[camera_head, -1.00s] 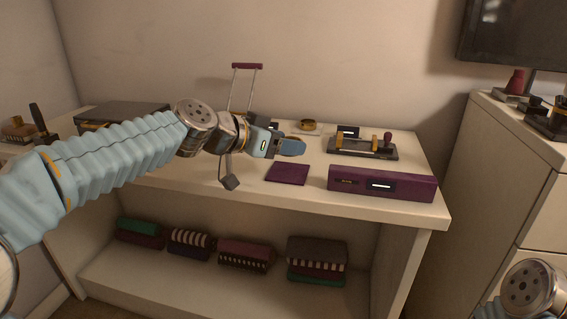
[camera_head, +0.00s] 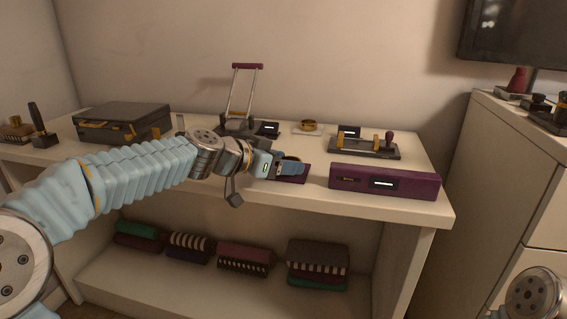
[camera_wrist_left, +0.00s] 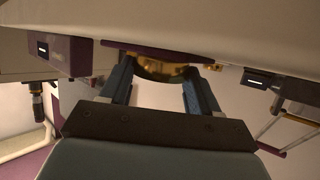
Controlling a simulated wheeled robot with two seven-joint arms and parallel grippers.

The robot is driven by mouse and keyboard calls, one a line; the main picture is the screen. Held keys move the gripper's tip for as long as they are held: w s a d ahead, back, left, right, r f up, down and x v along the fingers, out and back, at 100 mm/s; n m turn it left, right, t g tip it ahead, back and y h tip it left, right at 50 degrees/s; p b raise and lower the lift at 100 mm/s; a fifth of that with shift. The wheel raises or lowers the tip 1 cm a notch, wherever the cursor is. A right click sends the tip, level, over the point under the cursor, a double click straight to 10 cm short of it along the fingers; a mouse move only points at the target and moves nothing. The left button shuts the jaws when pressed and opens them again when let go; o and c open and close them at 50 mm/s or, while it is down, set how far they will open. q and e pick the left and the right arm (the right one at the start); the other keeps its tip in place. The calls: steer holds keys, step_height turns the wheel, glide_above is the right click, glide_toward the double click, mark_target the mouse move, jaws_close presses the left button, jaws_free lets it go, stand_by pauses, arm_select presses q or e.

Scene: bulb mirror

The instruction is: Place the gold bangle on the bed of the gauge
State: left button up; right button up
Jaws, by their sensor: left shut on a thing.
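My left gripper (camera_head: 290,168) is shut on a gold bangle. The bangle shows as a curved gold band (camera_wrist_left: 155,68) between the two fingers in the left wrist view; the fingers mostly hide it in the head view. The gripper is over the purple mat (camera_head: 294,180), left of the long purple box (camera_head: 384,182). A dark-based device with gold uprights and a purple knob (camera_head: 365,149), apparently the gauge, stands behind that box, right of the gripper. Its bed shows no bangle. My right gripper is not in view.
A second gold ring (camera_head: 309,125) sits on a white pad at the back. A dark stand with a tall purple-topped handle (camera_head: 247,67) rises behind my arm. A dark case (camera_head: 122,118) is at the left. Folded cloths (camera_head: 318,258) lie on the lower shelf.

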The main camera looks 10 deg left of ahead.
arm_select(q)
steer(key=o, duration=1.1)
steer(key=shift+c, duration=0.2)
